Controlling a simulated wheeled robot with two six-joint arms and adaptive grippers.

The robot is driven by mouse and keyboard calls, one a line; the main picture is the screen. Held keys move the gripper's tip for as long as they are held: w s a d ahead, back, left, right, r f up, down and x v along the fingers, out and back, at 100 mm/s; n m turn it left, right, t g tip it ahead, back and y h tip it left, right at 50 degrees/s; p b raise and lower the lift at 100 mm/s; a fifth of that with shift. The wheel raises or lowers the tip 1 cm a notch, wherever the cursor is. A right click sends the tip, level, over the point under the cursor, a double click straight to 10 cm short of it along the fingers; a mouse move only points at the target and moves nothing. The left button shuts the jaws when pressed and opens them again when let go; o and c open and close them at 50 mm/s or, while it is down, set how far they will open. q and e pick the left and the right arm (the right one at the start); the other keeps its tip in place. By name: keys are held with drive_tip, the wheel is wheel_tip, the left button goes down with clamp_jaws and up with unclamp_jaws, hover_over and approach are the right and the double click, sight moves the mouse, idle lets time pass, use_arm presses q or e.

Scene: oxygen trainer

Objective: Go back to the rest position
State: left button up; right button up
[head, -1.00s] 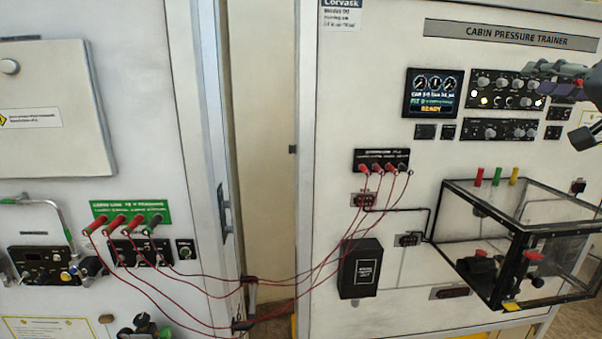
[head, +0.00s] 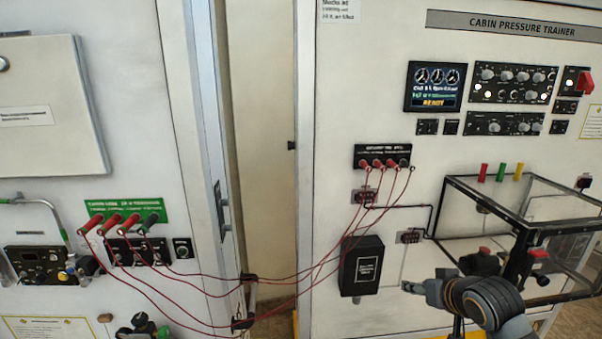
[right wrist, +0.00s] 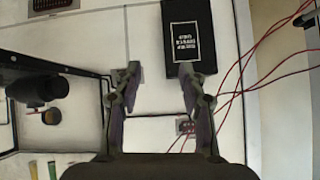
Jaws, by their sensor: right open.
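My right gripper (head: 412,288) is low in front of the cabin pressure trainer (head: 400,40), to the right of the black box (head: 361,266) and before the clear chamber's lower left side. In the right wrist view the two fingers of my right gripper (right wrist: 160,72) stand apart with nothing between them. The black box (right wrist: 188,35) shows there beyond the right finger, and the view is upside down. My left gripper is not in view.
The clear chamber (head: 535,232) with a black frame juts out at the right. Red cables (head: 300,275) hang between the two panels. The left panel (head: 120,90) has a green label.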

drive_tip(key=s+a+f+n+g+h, duration=0.1)
drive_tip(key=s+a+f+g, duration=0.15)
drive_tip(key=s+f, duration=0.9)
drive_tip(key=s+a+f+g+h, duration=0.1)
drive_tip(key=s+f+g, duration=0.3)
drive_tip(key=s+f, duration=0.8)
drive_tip(key=s+d+f+g+b, duration=0.1)
drive_tip(key=s+f, duration=0.2)
drive_tip(key=f, duration=1)
drive_tip(key=s+d+f+g, duration=0.1)
drive_tip(key=s+f, duration=0.2)
drive_tip(key=f, duration=0.9)
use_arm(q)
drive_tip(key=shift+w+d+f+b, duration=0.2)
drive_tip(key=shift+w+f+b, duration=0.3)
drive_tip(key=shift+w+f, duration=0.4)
use_arm(e)
drive_tip(key=s+d+f, duration=0.1)
drive_tip(key=s+f, duration=1.5)
drive_tip(key=s, duration=0.1)
drive_tip(key=shift+s+d, duration=0.15)
drive_tip(key=shift+s, duration=0.15)
drive_tip(key=shift+g, duration=0.25)
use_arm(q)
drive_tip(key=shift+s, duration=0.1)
